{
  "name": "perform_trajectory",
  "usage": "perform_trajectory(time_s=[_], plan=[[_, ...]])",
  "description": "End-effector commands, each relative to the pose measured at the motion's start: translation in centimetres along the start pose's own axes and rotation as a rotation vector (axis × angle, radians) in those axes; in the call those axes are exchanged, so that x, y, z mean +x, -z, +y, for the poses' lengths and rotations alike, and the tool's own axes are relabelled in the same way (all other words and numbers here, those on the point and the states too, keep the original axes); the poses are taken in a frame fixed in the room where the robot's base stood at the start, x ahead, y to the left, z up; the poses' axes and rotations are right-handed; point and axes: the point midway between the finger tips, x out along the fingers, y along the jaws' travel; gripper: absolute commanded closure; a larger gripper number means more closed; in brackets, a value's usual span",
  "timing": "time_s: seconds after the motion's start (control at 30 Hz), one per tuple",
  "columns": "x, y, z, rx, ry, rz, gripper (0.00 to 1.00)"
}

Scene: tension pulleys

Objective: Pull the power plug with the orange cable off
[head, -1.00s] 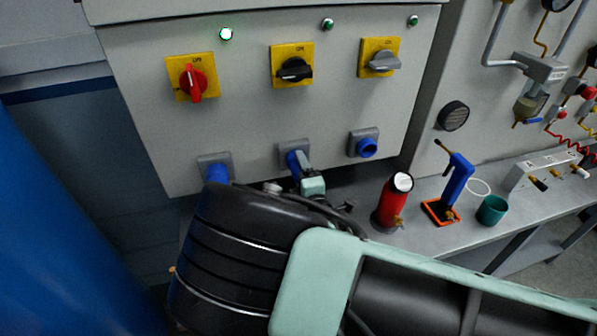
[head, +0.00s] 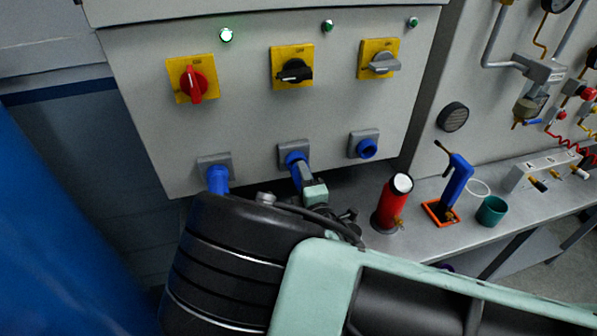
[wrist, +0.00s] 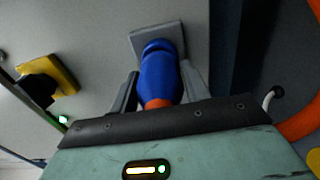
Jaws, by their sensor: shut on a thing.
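The blue power plug (wrist: 160,78) is at the middle socket (wrist: 172,30) of the grey panel in the wrist view. Its orange end (wrist: 157,103) shows between my fingers. My gripper (wrist: 160,90) has a finger on each side of the plug and is shut on it. In the head view my gripper (head: 305,176) is below the middle socket, and my arm hides most of the plug. A small gap between plug and socket cannot be told. A thick orange cable (wrist: 302,120) curves at the right of the wrist view.
A blue plug (head: 217,178) sits at the left socket, close to my arm. The right blue socket (head: 367,148) is empty. A red bottle-like object (head: 391,203) and a blue-handled tool (head: 456,184) stand on the bench to the right.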

Motion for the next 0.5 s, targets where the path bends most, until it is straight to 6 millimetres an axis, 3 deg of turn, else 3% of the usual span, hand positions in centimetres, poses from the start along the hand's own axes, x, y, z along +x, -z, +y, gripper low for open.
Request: perform_trajectory(time_s=[0.5], plan=[[-2.0, 0.0, 0.0, 0.0, 0.0, 0.0, 0.9]])
